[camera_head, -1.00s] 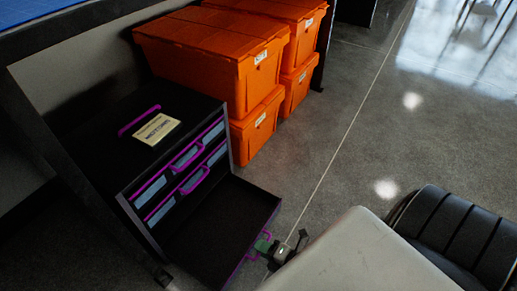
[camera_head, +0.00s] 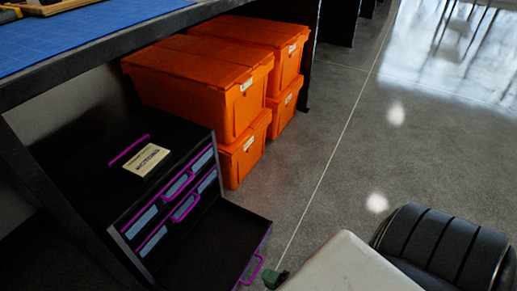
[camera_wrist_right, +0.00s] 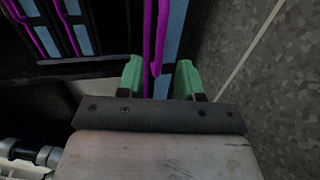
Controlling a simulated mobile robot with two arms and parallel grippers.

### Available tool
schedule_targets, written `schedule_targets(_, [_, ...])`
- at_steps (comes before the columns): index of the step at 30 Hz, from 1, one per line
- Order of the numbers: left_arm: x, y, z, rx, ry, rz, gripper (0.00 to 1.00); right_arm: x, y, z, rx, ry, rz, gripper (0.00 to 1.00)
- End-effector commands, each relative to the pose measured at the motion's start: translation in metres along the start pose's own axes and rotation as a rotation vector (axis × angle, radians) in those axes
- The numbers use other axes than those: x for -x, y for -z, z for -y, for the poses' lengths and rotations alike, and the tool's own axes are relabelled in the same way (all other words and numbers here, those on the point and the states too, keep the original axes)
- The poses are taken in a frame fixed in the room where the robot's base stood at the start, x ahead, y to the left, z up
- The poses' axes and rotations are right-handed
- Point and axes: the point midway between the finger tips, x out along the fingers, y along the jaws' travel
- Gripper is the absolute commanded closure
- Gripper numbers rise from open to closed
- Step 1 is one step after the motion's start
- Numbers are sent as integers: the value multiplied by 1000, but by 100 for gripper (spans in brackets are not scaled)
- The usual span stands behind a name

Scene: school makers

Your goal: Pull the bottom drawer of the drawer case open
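The black drawer case (camera_head: 75,155) stands under the table with purple handles. Its bottom drawer (camera_head: 200,240) is pulled far out and looks empty; the two drawers above are shut. The bottom drawer's purple handle (camera_head: 253,269) is on its front, and also shows in the wrist view (camera_wrist_right: 150,40). My right gripper (camera_head: 277,279) is just right of that handle, with a small gap in the head view. In the wrist view its green fingers (camera_wrist_right: 158,80) are apart, with the handle showing between and beyond them. My left gripper is not in view.
Orange lidded crates (camera_head: 200,80) are stacked behind the case, beside the drawer. A labelled card (camera_head: 148,160) lies on the case top. The blue-topped table (camera_head: 80,45) overhangs the case.

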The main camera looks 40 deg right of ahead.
Motion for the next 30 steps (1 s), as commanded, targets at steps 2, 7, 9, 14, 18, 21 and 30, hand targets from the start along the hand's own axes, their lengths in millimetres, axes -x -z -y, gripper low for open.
schedule_targets(2, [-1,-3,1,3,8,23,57,18,0,-3,0,3,1,64])
schedule_targets(7, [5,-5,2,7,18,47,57,43,0,-2,0,1,1,64])
schedule_targets(9, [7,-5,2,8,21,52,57,49,0,-1,0,1,1,64])
schedule_targets(14, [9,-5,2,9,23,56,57,54,0,0,1,-1,0,64])
schedule_targets(18, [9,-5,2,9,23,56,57,54,0,0,1,-1,-1,64])
schedule_targets(21, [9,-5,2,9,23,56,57,54,0,0,1,0,0,64])
schedule_targets(30, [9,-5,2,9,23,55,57,53,0,-1,-1,-2,-1,64])
